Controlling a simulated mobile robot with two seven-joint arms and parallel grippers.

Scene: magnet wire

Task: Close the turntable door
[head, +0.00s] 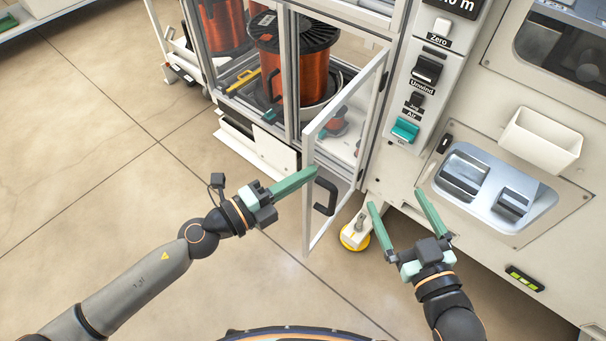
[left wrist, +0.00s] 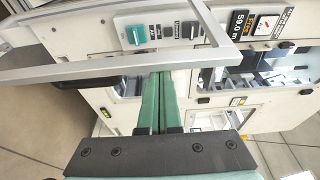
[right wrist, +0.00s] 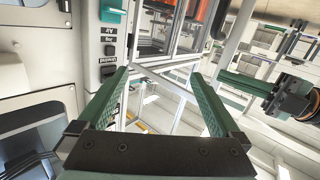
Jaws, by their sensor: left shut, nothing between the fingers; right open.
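The turntable door (head: 347,112) is a clear panel in a light grey frame with a black handle (head: 325,196). It stands open, swung out toward me from the cabinet. My left gripper (head: 316,171) is shut and empty, its fingertips at the left side of the door frame near the handle; I cannot tell if they touch. In the left wrist view the door frame (left wrist: 120,70) crosses in front of the shut fingers. My right gripper (head: 398,198) is open and empty, right of the door. The right wrist view shows the door frame (right wrist: 180,85) beyond its open fingers.
Inside the cabinet a copper wire spool (head: 296,72) stands on the round turntable. A control panel with a teal Air switch (head: 405,130) is right of the doorway. A white bin (head: 541,140) sticks out at the right. Floor at left is clear.

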